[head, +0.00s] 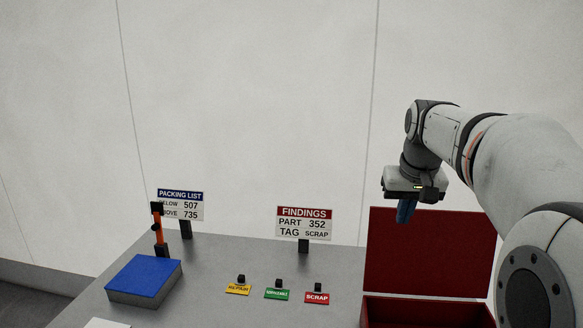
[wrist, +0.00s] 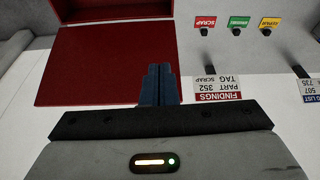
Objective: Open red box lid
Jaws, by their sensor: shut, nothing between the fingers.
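The red box (head: 425,312) stands at the right of the grey table in the head view. Its lid (head: 418,250) is raised and stands upright at the back of the box, so the box is open. In the wrist view the lid (wrist: 90,60) fills the upper left, with part of the box (wrist: 110,8) above it. My gripper (head: 405,212) is above the lid's top edge, with its blue fingers pointing down. The fingers (wrist: 160,85) are together and empty. In the wrist view they overlap the lid's right edge; I cannot tell whether they touch it.
A findings sign (head: 304,222) and a packing list sign (head: 181,204) stand at the table's back. Yellow (head: 238,289), green (head: 277,294) and red (head: 317,298) tags lie in front. A blue-topped block (head: 144,277) and an orange-handled tool (head: 159,232) are at left.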

